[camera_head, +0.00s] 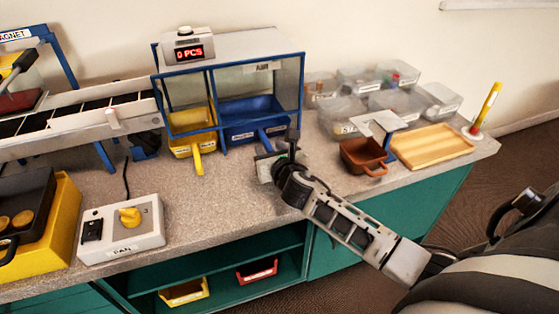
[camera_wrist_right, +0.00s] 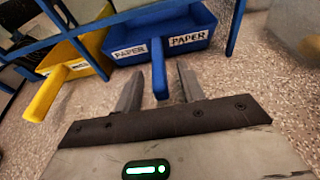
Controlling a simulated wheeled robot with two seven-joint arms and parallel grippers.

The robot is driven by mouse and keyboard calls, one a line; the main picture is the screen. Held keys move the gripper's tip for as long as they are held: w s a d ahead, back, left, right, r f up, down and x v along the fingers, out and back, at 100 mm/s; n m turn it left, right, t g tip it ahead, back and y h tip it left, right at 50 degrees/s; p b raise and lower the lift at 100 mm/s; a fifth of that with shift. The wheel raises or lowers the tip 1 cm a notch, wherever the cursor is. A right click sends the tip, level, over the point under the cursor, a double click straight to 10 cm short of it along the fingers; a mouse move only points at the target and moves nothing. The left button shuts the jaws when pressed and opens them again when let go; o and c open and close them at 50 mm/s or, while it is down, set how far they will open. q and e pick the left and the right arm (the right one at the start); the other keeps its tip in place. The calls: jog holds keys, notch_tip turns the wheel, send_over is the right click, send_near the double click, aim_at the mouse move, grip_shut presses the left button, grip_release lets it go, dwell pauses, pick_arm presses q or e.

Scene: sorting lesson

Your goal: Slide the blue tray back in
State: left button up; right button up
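The blue tray (camera_head: 252,110) sits in the right bay of a blue-framed cabinet (camera_head: 303,85), its front and handle sticking out. In the right wrist view the blue tray (camera_wrist_right: 140,36) carries PAPER labels, and its handle points toward me. My right gripper (camera_head: 284,150) is in front of the tray, low over the counter. In the wrist view its fingers (camera_wrist_right: 159,80) are apart, with the end of the blue handle between their tips; I cannot tell whether they touch it. My left gripper is not in view.
A yellow tray (camera_head: 194,146) with a handle is beside the blue one, left. A brown scoop (camera_head: 362,153), wooden board (camera_head: 432,144) and clear bins (camera_head: 384,101) lie right. A FAN switch box (camera_head: 122,228) and conveyor (camera_head: 75,112) are left. The front middle counter is clear.

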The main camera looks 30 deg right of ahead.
jog(key=p+v, duration=0.2)
jog(key=v, duration=1.3)
jog(key=shift+s+r, duration=0.1)
jog(key=shift+s+m+g, duration=0.3)
jog(key=shift+m, duration=0.7)
jog(key=s+a+f+m+g+y, duration=0.25)
jog(key=s+a+m+g, duration=0.4)
jog(key=m, duration=0.85)
jog(key=s+a+f+m+g+y, duration=0.2)
jog(key=s+f+m+g, duration=0.15)
jog(key=s+m, duration=0.85)
pick_arm(q)
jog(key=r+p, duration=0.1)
jog(key=p, duration=0.1)
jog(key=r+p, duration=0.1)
jog(key=p, duration=0.1)
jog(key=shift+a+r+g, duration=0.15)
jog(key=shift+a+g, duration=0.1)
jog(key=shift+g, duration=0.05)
pick_arm(e)
jog(key=w+a+r+m+t+y, duration=0.1)
jog(key=w+a+m+t+y, duration=0.1)
jog(key=w+a+t, duration=0.3)
jog(key=w+t, duration=0.1)
jog(key=w, duration=0.2)
jog(key=shift+a+t+y, duration=0.3)
jog(key=shift+a+y, duration=0.05)
jog(key=shift+a, duration=0.05)
